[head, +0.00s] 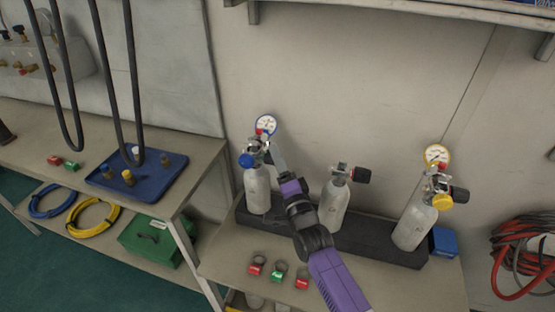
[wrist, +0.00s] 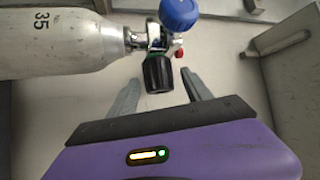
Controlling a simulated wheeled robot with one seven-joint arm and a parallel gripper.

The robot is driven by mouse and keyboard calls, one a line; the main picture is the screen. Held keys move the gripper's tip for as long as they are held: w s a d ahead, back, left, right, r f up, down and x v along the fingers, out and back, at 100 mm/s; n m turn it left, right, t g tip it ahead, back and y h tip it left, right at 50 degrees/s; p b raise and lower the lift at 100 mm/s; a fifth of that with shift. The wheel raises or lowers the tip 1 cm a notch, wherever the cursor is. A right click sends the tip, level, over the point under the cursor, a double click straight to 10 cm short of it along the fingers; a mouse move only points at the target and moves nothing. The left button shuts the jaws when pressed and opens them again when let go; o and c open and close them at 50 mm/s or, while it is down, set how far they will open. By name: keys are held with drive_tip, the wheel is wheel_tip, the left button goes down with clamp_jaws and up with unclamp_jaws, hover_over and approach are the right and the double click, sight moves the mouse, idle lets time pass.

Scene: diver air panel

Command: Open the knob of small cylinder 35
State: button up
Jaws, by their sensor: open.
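Small cylinder 35 (wrist: 65,42) is a pale grey bottle with "35" printed on it, lying sideways across the wrist view. Its valve carries a black knob (wrist: 157,72), a blue round part (wrist: 179,13) and a small red piece. In the head view it appears to be the left cylinder (head: 257,190), upright in the rack, with its black knob hidden or too small to make out. My gripper (wrist: 160,88) is open, with one finger on each side of the black knob's end and gaps showing. It reaches the valve from the right in the head view (head: 273,152).
A black rack (head: 375,243) on the bench also holds a middle cylinder (head: 334,205) and a right cylinder (head: 414,224). Red and green tagged rings (head: 278,277) lie in front. A blue tray (head: 165,188) is on the left bench. The wall is close behind.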

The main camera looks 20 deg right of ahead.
clamp_jaws()
drive_tip(key=shift+f, duration=0.1)
drive_tip(key=shift+f+b, duration=0.2)
drive_tip(key=shift+b, duration=0.65)
drive_tip(key=shift+f+n+t+b, duration=0.1)
drive_tip(key=shift+n+t+b, duration=0.2)
drive_tip(key=shift+b, duration=0.2)
drive_tip(key=n+b, duration=0.1)
drive_tip(key=b, duration=0.2)
drive_tip(key=n+t+y+b, duration=0.1)
drive_tip(key=b, duration=0.2)
drive_tip(key=shift+d+f, duration=0.1)
drive_tip(key=shift+f, duration=0.15)
drive_tip(key=n+t+y+b, duration=0.1)
drive_tip(key=n+y+b, duration=0.1)
drive_tip(key=b, duration=0.3)
drive_tip(key=n+t+y+b, duration=0.1)
drive_tip(key=n+y+b, duration=0.1)
drive_tip(key=b, duration=0.3)
drive_tip(key=shift+n+t+y+b, duration=0.3)
drive_tip(key=shift+n+y+b, duration=0.1)
drive_tip(key=shift+n, duration=0.5)
drive_tip(key=n+y+b, duration=0.3)
drive_tip(key=shift+r, duration=0.25)
drive_tip(key=shift+w+r+n+y+b, duration=0.1)
drive_tip(key=shift+r+n+y+b, duration=0.05)
drive_tip(key=shift+n+y+b, duration=0.5)
